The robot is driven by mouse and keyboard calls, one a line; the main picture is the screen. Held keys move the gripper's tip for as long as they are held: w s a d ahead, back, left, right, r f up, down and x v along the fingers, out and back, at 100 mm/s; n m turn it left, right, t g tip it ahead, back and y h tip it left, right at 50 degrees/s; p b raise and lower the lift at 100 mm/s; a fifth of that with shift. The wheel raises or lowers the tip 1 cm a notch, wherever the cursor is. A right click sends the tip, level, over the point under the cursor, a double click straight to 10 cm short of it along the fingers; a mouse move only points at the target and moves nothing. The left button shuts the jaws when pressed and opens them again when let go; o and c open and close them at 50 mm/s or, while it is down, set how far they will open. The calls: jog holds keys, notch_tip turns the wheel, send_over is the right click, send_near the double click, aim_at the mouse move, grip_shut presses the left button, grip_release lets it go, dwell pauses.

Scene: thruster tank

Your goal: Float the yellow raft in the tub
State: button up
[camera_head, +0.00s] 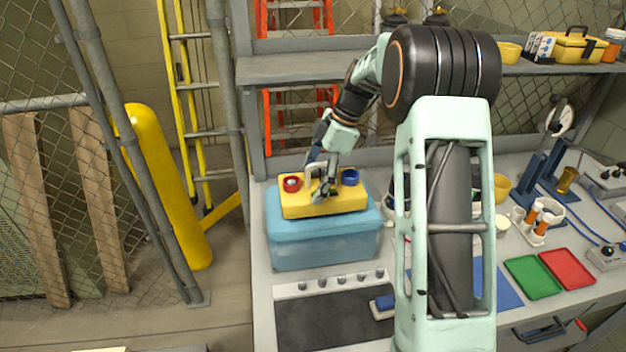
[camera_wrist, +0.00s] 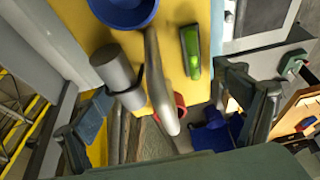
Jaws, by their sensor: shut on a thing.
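The yellow raft (camera_head: 325,205) is a flat block with a red cup (camera_head: 292,184) and a blue cup (camera_head: 350,177) on top. It is over the blue water of the clear tub (camera_head: 325,250), roughly level; whether its underside touches the water I cannot tell. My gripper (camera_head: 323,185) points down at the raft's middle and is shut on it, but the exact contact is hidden. The wrist view shows the raft's yellow top (camera_wrist: 185,15), the blue cup (camera_wrist: 122,10), a grey cylinder (camera_wrist: 113,68), a curved silver piece (camera_wrist: 157,85) and a green piece (camera_wrist: 191,50).
A shelf (camera_head: 300,69) runs behind and above the tub. A dark panel with knobs (camera_head: 335,310) lies in front. Green (camera_head: 533,277) and red (camera_head: 567,268) trays and a white rack (camera_head: 540,225) stand right. My arm covers the bench middle.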

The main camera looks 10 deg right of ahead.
jog(key=shift+f+b, duration=1.3)
jog(key=shift+f, duration=0.45)
jog(key=o, duration=1.1)
jog(key=shift+r, duration=0.1)
